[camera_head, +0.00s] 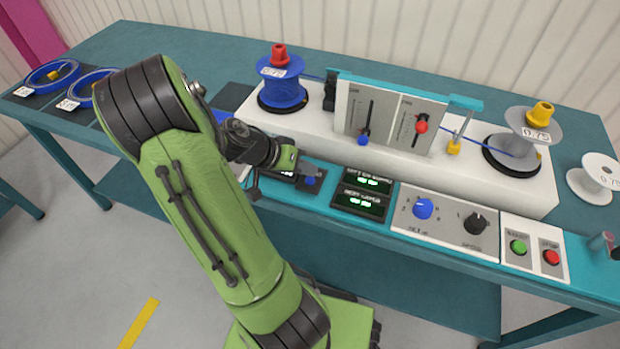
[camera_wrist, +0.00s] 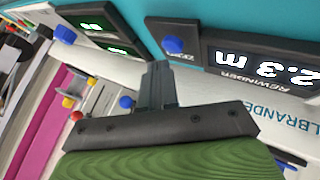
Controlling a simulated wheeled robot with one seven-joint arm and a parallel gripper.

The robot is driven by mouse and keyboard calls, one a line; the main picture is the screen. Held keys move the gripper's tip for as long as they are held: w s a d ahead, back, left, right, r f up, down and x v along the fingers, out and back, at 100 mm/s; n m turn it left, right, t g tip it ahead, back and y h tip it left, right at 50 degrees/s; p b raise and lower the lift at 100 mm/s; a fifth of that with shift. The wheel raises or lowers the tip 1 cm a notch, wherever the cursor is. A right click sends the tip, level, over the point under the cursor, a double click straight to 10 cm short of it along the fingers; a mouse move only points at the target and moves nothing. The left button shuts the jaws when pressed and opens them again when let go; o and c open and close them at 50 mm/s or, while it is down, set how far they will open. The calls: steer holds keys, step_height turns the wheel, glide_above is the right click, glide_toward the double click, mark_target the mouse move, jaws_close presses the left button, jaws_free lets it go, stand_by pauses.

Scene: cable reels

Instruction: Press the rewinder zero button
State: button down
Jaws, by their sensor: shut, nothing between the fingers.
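The rewinder display (camera_wrist: 262,65) reads 2.3 m in the wrist view, with the word REWINDER under the digits. A blue button (camera_wrist: 172,45) sits beside it on the same dark panel; its small label is hard to read. In the head view this blue button (camera_head: 310,181) shows just below my fingertips, and my gripper partly hides the display. My gripper (camera_head: 316,170) is shut and empty above the panel. In the wrist view its fingertips (camera_wrist: 157,66) appear close to the button, slightly to its left; I cannot tell whether they touch it.
Two green-lit displays (camera_head: 362,190) lie right of my gripper, then a blue knob (camera_head: 423,208), a black knob (camera_head: 477,223), a green button (camera_head: 518,247) and a red button (camera_head: 551,257). A blue reel (camera_head: 283,88) and upright lever panel (camera_head: 388,115) stand behind.

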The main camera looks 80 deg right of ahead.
mark_target(306, 179)
steer(key=shift+f, duration=0.25)
steer(key=shift+f+b, duration=0.45)
steer(key=shift+b, duration=0.15)
stand_by(0.3)
steer(key=shift+r, duration=0.1)
steer(key=shift+r+p, duration=0.7)
steer(key=shift+r, duration=0.05)
step_height(306, 179, up, 5)
steer(key=p, duration=0.4)
steer(key=shift+r, duration=0.15)
stand_by(0.8)
